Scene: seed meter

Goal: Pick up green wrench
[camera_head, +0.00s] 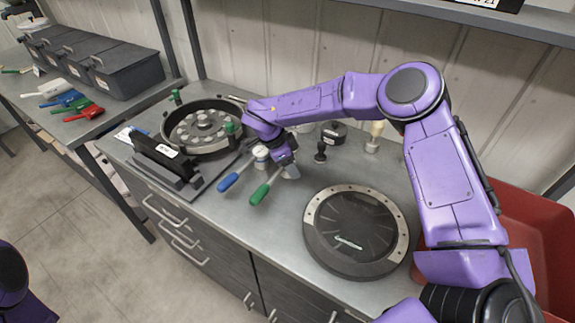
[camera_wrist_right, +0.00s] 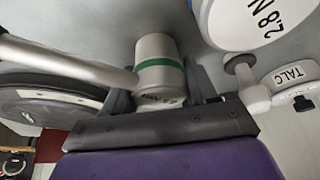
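The green wrench has a green handle (camera_head: 260,194) that points toward the front edge of the bench. Its pale head with a green band (camera_wrist_right: 160,68) fills the middle of the right wrist view, and its shaft runs off to the left. My right gripper (camera_head: 287,164) is down at the head, with one dark finger on each side (camera_wrist_right: 162,92). I cannot tell whether the fingers press on it. A blue-handled wrench (camera_head: 228,182) lies just left of the green one. My left gripper is out of view.
A round black disc with a metal rim (camera_head: 356,232) lies to the right. A round housing with a perforated plate (camera_head: 199,127) and a black stand (camera_head: 165,160) are at the left. A black knob (camera_head: 320,152) is behind my gripper. A red bin (camera_head: 530,235) stands far right.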

